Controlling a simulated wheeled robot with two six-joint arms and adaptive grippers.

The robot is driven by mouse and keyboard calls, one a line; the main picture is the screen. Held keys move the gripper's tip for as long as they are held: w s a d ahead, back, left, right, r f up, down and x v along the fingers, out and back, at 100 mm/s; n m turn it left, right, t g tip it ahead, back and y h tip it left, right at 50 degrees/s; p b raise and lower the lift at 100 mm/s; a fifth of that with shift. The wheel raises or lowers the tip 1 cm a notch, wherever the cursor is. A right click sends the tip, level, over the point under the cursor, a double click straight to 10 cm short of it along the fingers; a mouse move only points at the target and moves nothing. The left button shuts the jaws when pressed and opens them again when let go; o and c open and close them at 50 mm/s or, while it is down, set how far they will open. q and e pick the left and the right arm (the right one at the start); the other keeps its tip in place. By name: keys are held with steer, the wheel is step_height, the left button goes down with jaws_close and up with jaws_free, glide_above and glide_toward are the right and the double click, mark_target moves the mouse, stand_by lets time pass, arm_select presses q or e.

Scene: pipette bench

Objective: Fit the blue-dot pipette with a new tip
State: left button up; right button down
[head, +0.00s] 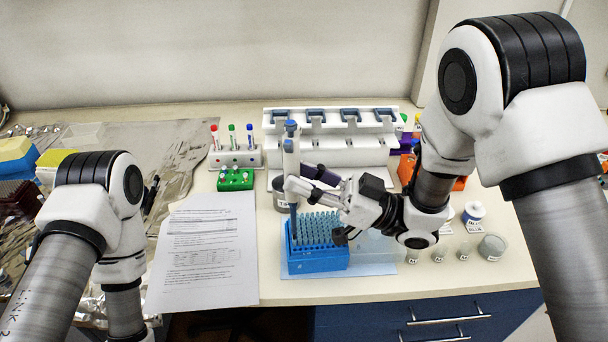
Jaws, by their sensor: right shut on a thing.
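The pipette (291,160), white with a blue top, stands upright in my right gripper (294,188), which is shut around its body. Its dark lower end reaches down to the left edge of the blue tip box (318,262), over the leftmost tips. I cannot tell whether the end touches a tip or is inside one. The box is open and holds many blue tips. The blue dot on the pipette is too small to make out. My left arm is at the left, but its gripper is out of view.
A white pipette stand (335,152) with blue holders is behind. A paper sheet (205,255) lies left; small vials (438,255) stand right.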

steer(key=shift+f+b, duration=0.8)
steer(key=shift+f, duration=0.25)
stand_by(0.9)
